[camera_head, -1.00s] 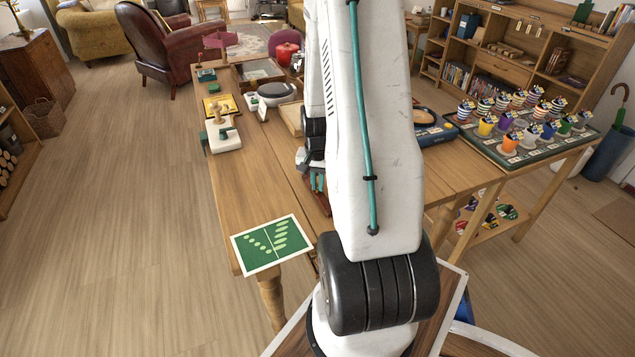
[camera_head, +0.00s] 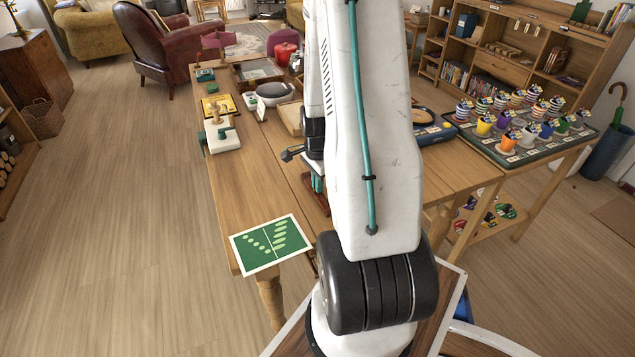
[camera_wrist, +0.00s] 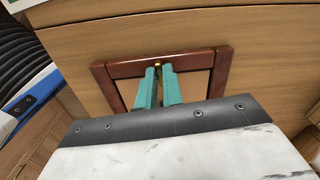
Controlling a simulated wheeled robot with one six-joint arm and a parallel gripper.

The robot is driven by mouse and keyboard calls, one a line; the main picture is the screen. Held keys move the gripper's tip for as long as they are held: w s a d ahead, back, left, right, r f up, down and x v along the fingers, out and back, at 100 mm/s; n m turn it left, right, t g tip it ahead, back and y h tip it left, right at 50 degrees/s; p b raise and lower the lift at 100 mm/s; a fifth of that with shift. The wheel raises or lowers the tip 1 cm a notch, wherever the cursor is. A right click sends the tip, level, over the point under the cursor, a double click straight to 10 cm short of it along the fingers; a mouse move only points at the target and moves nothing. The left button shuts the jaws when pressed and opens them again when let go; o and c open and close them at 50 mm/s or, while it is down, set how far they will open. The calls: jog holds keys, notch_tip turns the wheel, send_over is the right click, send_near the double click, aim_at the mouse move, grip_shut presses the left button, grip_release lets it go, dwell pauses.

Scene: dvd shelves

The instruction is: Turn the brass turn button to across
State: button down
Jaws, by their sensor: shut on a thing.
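The brass turn button (camera_wrist: 157,65) shows as a small brass bit at the top rail of a dark red-brown wooden frame (camera_wrist: 222,75) in the wrist view. My gripper (camera_wrist: 159,70) has teal fingers, shut on the button with their tips at the rail. The fingers cover most of the button, so I cannot tell which way it points. In the head view my gripper (camera_head: 318,184) shows low beside the table's edge, partly behind my arm; the button is hidden there.
The frame sits against a pale wooden face (camera_wrist: 200,28). A tray of striped cups (camera_head: 520,150) stands at the right.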

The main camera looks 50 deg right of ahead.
jog(key=shift+m, duration=0.7)
jog(key=c, duration=1.5)
grip_release()
jog(key=shift+c, duration=0.2)
notch_tip(320, 180, up, 8)
jog(key=shift+f, duration=0.1)
